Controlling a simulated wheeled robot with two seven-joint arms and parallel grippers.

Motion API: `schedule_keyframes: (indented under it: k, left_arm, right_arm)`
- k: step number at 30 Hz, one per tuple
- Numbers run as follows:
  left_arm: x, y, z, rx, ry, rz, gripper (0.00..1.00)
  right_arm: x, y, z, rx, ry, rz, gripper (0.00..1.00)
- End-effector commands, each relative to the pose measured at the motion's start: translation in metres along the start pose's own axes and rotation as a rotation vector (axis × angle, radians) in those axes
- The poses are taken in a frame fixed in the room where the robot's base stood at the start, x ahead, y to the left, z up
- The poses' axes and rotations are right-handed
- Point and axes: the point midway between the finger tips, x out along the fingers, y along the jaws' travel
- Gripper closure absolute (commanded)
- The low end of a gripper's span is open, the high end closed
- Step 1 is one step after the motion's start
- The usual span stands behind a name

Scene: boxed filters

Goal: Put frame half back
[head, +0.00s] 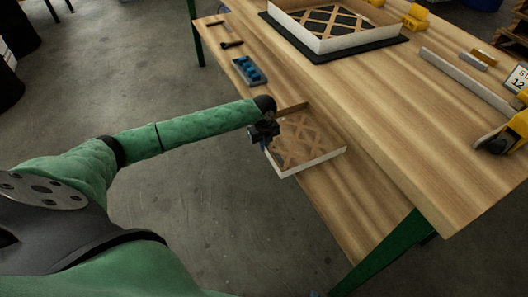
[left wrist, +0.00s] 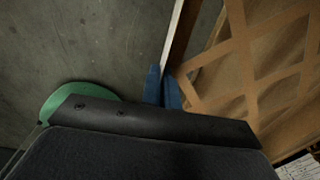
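A frame half (head: 318,160) with low white walls and a tan lattice sits at the near edge of the lower wooden ledge, its near left corner jutting past the edge. My left gripper (head: 264,138) is at its left wall. In the left wrist view, the blue fingertips (left wrist: 163,88) lie close on both sides of the frame half's thin wall (left wrist: 173,35), with the lattice to the right. A similar white-walled frame (head: 318,43) with lattice lies on a dark mat on the tabletop. Only a small dark tip, perhaps my right gripper (head: 315,294), shows at the bottom edge.
A blue tray (head: 249,71) and dark tools (head: 231,44) lie farther along the ledge. The tabletop (head: 400,120) is largely clear in the middle. A long pale bar (head: 465,80) and a yellow-and-black tool (head: 505,135) lie at the right. Open floor is at left.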

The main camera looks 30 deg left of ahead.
Motion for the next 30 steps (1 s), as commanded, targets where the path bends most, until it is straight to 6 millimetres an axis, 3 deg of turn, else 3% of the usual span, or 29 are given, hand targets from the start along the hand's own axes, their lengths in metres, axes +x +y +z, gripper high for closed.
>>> schedule_keyframes:
  k: [9,20,24,30]
  left_arm:
    - [0.036,0.0,-0.001,0.0,0.0,0.0,1.0]
    - [0.039,0.0,-0.001,0.0,0.0,0.001,1.0]
    - [0.04,0.0,-0.001,0.0,0.0,0.001,0.76]
    - [0.04,0.0,-0.001,0.0,0.0,0.001,0.76]
  right_arm:
    - [0.003,0.0,0.004,0.001,0.0,0.0,1.0]
    - [0.002,0.001,0.003,0.0,0.0,0.001,1.0]
    - [0.003,0.002,0.003,0.0,0.0,0.001,1.0]
    - [0.003,0.002,0.002,-0.001,0.001,0.001,1.0]
